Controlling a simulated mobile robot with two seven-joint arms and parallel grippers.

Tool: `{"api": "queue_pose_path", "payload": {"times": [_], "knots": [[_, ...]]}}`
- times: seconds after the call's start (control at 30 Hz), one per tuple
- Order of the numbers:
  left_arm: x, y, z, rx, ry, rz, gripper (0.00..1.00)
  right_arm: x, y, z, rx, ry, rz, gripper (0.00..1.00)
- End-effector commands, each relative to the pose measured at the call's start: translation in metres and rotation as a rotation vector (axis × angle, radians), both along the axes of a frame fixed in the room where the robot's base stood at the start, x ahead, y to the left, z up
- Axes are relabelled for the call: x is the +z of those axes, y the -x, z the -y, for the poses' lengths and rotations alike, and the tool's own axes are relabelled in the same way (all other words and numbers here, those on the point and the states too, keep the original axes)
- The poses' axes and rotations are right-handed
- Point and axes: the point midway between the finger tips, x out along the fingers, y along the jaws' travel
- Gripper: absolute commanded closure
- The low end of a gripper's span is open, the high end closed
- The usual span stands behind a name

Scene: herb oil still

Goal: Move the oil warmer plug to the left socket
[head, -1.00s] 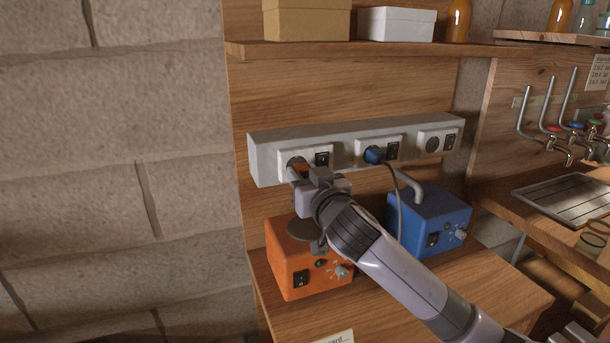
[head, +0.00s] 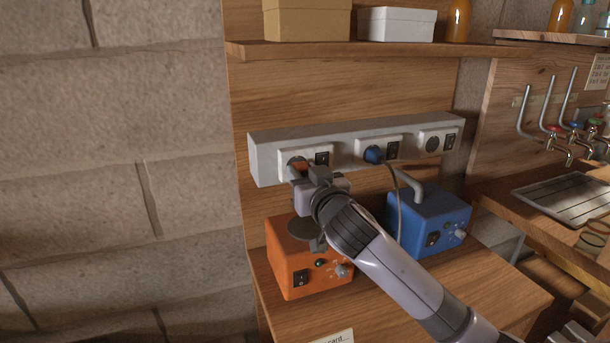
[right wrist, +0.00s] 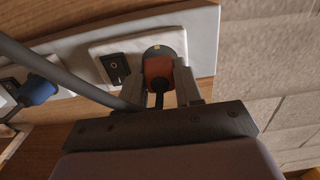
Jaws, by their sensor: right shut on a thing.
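The orange plug (head: 299,165) is at the left socket (head: 286,155) of the grey wall strip (head: 262,165). My right gripper (head: 306,174) is shut on this plug. In the right wrist view the orange plug (right wrist: 158,71) sits between the fingers, against the round socket (right wrist: 174,46), with a dark cord below it. I cannot tell whether it is fully seated. The orange oil warmer (head: 290,262) stands on the wooden bench below, partly hidden by my arm. My left gripper is not in view.
A blue plug (head: 373,155) sits in the middle socket, above a blue device (head: 430,213) with a grey pipe. The right socket (head: 432,145) is empty. A shelf with boxes (head: 307,22) is above. A metal tray (head: 565,205) and taps are at right.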

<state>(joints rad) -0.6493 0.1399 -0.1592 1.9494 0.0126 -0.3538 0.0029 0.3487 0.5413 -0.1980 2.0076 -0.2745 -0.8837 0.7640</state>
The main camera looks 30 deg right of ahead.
Motion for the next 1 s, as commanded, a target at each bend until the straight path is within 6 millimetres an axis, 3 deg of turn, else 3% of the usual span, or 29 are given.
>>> {"api": "queue_pose_path", "payload": {"times": [0.37,0.4,0.47,0.8,1.0], "knots": [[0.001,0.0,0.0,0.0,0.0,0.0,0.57,0.0,-0.008,0.002,0.001,0.0,0.001,1.0],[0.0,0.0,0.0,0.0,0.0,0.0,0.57,0.0,-0.007,0.001,0.001,0.0,0.001,0.52],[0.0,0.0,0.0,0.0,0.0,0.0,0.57,0.0,-0.007,0.001,0.001,0.0,0.001,0.35],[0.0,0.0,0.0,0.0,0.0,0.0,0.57,-0.001,-0.005,0.001,0.001,0.0,0.0,0.35],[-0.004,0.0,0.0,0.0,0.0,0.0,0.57,-0.002,0.013,-0.004,0.003,-0.001,0.0,0.35]]}}
